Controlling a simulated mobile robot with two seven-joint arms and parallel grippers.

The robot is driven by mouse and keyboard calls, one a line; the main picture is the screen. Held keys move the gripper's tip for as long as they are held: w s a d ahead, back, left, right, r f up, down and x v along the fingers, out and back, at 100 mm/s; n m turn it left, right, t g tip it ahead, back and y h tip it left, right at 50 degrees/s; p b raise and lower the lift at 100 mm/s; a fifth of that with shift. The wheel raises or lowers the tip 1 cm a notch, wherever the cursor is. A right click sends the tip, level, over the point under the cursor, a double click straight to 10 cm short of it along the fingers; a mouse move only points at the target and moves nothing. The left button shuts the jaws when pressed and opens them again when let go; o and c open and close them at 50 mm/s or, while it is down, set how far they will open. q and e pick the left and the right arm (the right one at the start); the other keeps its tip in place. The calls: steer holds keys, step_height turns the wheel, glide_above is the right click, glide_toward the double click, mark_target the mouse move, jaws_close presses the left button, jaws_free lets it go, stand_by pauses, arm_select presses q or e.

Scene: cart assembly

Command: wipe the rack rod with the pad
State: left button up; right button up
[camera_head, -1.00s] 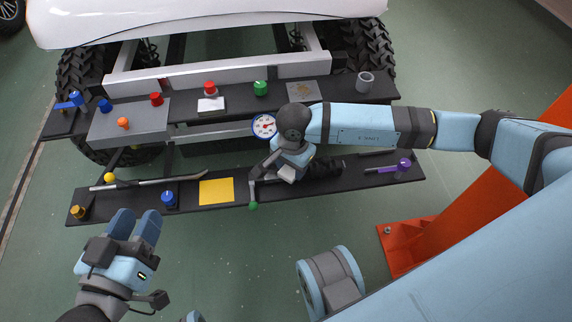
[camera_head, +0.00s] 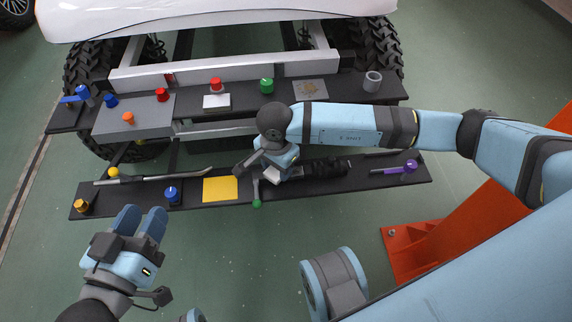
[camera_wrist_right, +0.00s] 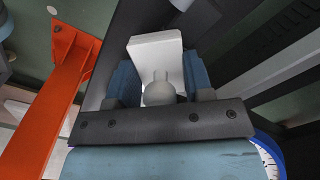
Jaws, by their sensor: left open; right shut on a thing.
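My right gripper (camera_head: 268,174) is shut on the pad, a white block with a rounded grey grip (camera_wrist_right: 158,92). In the right wrist view the pad (camera_wrist_right: 155,52) stands between the blue fingers. In the head view it is low over the front black shelf, partly hidden by the gripper; contact is unclear. A ribbed black piece (camera_head: 325,168) lies just right of the gripper, with a thin grey rod (camera_head: 377,154) beyond it, probably the rack rod; the gripper hides what lies under the pad. My left gripper (camera_head: 143,220) is open and empty, in front of the shelf's left part.
The front shelf (camera_head: 310,193) also holds a yellow square (camera_head: 220,189), a blue knob (camera_head: 172,194), a long metal bar (camera_head: 155,179), a green-tipped lever (camera_head: 256,202) and a purple-handled tool (camera_head: 395,169). The rear shelf (camera_head: 340,90) carries several coloured knobs. An orange beam (camera_head: 470,220) stands right.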

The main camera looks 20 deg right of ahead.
steer(key=shift+w+a, duration=0.25)
steer(key=shift+a, duration=0.6)
steer(key=shift+r+p, duration=1.7)
steer(key=shift+r, duration=1.35)
steer(key=shift+r, duration=0.1)
step_height(320, 180, up, 3)
steer(key=shift+f+p, duration=0.1)
steer(key=shift+p, duration=0.65)
